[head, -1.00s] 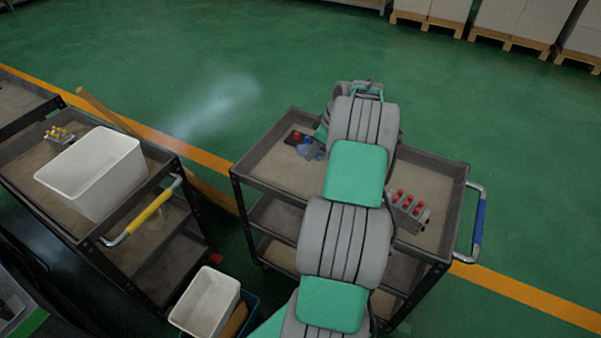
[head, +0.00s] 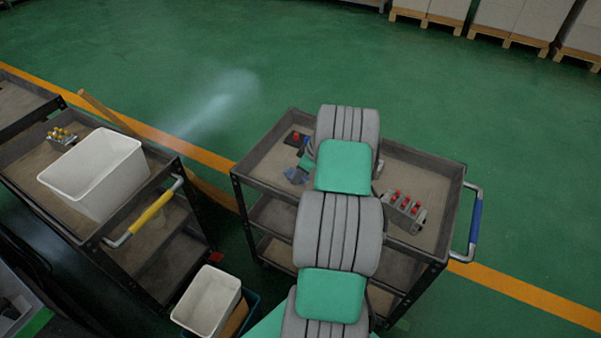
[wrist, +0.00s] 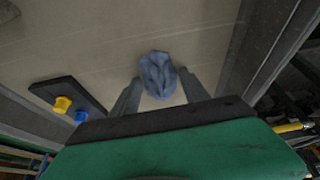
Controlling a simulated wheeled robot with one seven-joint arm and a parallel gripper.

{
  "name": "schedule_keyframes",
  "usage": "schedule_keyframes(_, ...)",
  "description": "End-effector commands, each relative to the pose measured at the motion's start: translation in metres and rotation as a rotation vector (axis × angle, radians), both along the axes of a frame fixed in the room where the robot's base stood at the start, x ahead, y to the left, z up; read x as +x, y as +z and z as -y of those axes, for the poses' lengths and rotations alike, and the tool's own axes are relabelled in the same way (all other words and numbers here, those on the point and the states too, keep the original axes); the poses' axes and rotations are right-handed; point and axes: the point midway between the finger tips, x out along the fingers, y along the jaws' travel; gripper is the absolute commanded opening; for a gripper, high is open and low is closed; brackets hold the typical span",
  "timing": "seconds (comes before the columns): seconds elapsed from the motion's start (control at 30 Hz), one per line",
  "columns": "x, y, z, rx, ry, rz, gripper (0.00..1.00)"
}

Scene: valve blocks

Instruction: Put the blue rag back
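The blue rag (wrist: 158,75) is a crumpled grey-blue cloth, bunched between the two fingertips of my gripper (wrist: 159,80) in the wrist view. In the head view the rag (head: 296,175) shows as a small blue-grey patch beside my gripper, over the left part of the right cart's top tray (head: 265,152). My arm hides part of the gripper there. Whether the rag touches the tray surface I cannot tell.
A dark block with knobs (head: 297,138) sits at the tray's back left; it shows at left in the wrist view (wrist: 68,97). A red-knobbed valve block (head: 403,210) sits at right. The left cart carries a white bin (head: 95,172). Tray walls stand around the work area.

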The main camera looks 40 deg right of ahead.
Motion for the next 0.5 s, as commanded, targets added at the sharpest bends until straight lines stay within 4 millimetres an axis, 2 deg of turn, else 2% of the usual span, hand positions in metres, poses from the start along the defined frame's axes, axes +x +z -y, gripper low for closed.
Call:
schedule_keyframes(0.03,0.0001,0.0006,0.0,0.0,0.0,0.0,0.58)
schedule_keyframes(0.2,0.0,0.0007,0.0,0.0,0.0,0.0,0.72)
schedule_keyframes(0.5,0.0001,0.005,0.0,0.0,0.0,0.0,0.72)
